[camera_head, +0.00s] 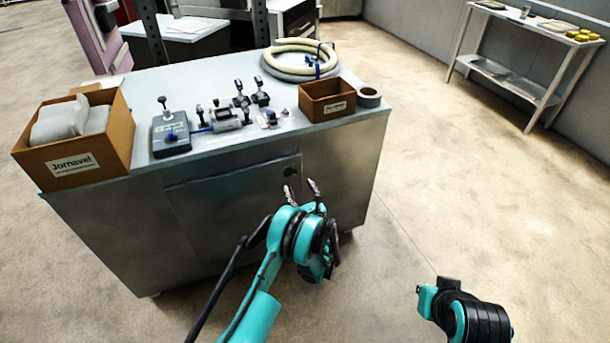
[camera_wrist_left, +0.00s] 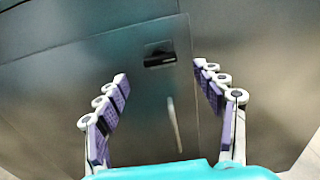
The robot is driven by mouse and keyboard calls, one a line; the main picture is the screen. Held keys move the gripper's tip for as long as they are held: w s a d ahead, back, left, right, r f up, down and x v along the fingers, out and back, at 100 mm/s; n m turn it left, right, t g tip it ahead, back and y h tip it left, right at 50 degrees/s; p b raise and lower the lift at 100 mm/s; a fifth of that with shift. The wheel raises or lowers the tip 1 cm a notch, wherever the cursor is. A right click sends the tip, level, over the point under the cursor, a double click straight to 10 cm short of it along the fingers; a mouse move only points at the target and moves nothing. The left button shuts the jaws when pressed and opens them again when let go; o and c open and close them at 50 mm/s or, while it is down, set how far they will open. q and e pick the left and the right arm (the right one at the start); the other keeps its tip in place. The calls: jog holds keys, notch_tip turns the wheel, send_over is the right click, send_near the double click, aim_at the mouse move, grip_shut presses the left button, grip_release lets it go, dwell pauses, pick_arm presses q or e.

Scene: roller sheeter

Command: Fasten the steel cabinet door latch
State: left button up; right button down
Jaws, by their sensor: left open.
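The steel cabinet (camera_head: 110,228) stands in front of me with its door (camera_head: 230,205) facing me. The small black latch (camera_head: 290,172) sits near the upper right corner of the door. It also shows in the left wrist view (camera_wrist_left: 160,58). My left gripper (camera_head: 301,189) is in front of the door, just below the latch in the head view. In the left wrist view its fingers (camera_wrist_left: 160,88) are spread, with the latch ahead between them and nothing held. Whether the fingers touch the door cannot be told. Part of my right arm shows at the lower right; its fingers do not show clearly.
On the cabinet top are a cardboard box (camera_head: 82,178) marked Jornavel, several metal fittings, a coiled hose (camera_head: 300,45), a small brown box (camera_head: 326,108) and a tape roll (camera_head: 369,97). A side table (camera_head: 508,80) stands at the far right. The floor right of the cabinet is clear.

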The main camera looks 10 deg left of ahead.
aim_at(292, 174)
pick_arm(q)
jog(key=b+x, duration=0.2)
jog(key=x, duration=0.5)
jog(key=shift+f, duration=0.1)
jog(key=shift+w+a, duration=0.2)
jog(key=shift+w, duration=0.1)
jog(key=c, duration=1.2)
